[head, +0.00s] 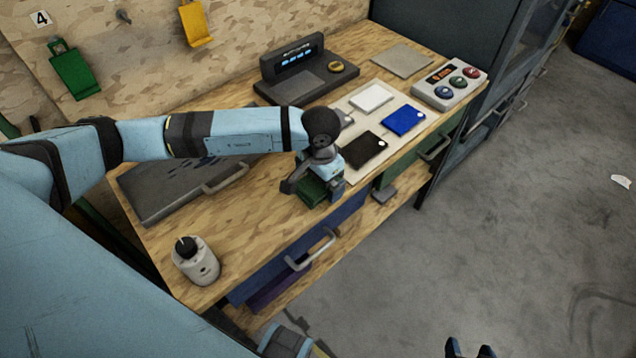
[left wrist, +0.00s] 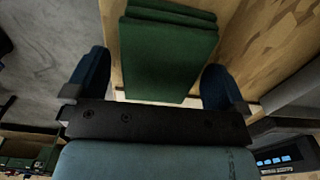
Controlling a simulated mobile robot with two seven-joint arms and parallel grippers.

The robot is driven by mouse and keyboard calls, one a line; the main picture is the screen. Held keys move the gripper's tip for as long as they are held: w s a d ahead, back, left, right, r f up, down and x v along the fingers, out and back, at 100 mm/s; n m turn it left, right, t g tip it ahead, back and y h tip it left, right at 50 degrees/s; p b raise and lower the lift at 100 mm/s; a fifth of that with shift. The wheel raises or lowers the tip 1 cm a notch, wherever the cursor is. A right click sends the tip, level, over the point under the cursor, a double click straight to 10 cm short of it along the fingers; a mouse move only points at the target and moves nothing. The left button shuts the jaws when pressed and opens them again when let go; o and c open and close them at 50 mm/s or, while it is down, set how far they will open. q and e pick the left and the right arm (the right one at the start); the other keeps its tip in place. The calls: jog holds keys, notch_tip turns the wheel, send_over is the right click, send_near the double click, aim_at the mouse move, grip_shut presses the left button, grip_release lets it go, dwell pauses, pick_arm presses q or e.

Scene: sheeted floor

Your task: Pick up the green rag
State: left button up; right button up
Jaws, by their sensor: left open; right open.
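The green rag (head: 313,191) lies folded on the wooden workbench near its front edge, partly hidden by my left gripper in the head view. In the left wrist view the folded rag (left wrist: 165,52) shows between the two fingers. My left gripper (head: 318,188) is open, pointing down right at the rag, with one finger on each side of it. I cannot tell whether the fingers touch the rag. My right gripper (head: 468,350) is open and empty at the bottom edge of the head view, over the floor and away from the bench.
A white mat (head: 344,107) holds white, blue (head: 404,119) and black (head: 365,150) folded cloths. A button box (head: 449,84), a display device (head: 296,68), a dark case (head: 165,190) and a grey knobbed device (head: 196,262) stand on the bench (head: 232,232). Floor at right is mostly clear.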

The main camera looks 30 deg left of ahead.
pick_arm(q)
jog(key=shift+f, duration=0.25)
jog(key=c, duration=1)
notch_tip(320, 180, up, 20)
jog(key=shift+r, duration=0.1)
